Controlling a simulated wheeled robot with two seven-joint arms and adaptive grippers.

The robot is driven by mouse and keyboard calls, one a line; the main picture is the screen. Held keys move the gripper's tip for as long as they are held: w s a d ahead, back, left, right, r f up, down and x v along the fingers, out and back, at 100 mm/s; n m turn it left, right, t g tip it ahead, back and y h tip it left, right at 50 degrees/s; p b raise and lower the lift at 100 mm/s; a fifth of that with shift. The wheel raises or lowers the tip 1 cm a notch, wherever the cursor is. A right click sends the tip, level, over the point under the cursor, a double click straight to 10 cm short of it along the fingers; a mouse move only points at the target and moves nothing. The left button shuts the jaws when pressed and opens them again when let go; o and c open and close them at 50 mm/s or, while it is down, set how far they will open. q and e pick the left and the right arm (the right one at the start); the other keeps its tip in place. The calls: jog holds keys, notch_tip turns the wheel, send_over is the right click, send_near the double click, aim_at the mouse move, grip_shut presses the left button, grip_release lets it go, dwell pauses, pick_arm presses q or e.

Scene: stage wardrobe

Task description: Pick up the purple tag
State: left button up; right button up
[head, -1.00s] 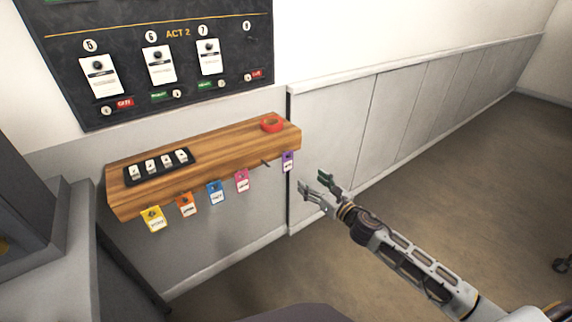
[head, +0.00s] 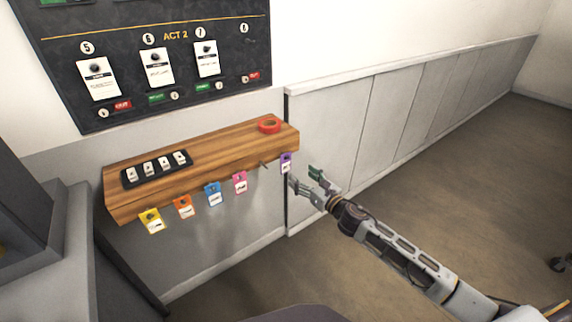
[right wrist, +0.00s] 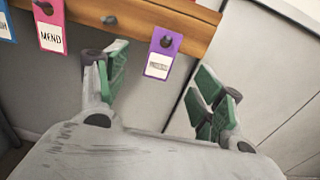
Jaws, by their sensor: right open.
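The purple tag (head: 286,163) hangs at the right end of the front edge of a wooden shelf (head: 215,160). In the right wrist view the purple tag (right wrist: 163,56) hangs from a peg through its hole, with a white label on it. My right gripper (head: 305,182) is just right of and below the tag in the head view. In the right wrist view its green-padded fingers (right wrist: 160,88) are spread apart, with the tag beyond and between them, nearer the left finger. Nothing is held. My left gripper is not in view.
Pink (head: 240,183), blue (head: 213,194), orange (head: 184,207) and yellow (head: 151,221) tags hang left along the shelf. A red tape roll (head: 269,124) and black tray (head: 156,169) sit on top. A bare peg (right wrist: 109,20) shows between the pink and purple tags.

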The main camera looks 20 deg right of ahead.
aim_at(286, 161)
jog(key=x, duration=0.4)
jog(key=shift+w+a, duration=0.1)
jog(key=shift+w, duration=0.2)
jog(key=shift+w, duration=0.1)
dwell(0.5)
jog(key=shift+x, duration=2.5)
jog(key=shift+f, duration=0.1)
jog(key=c, duration=0.8)
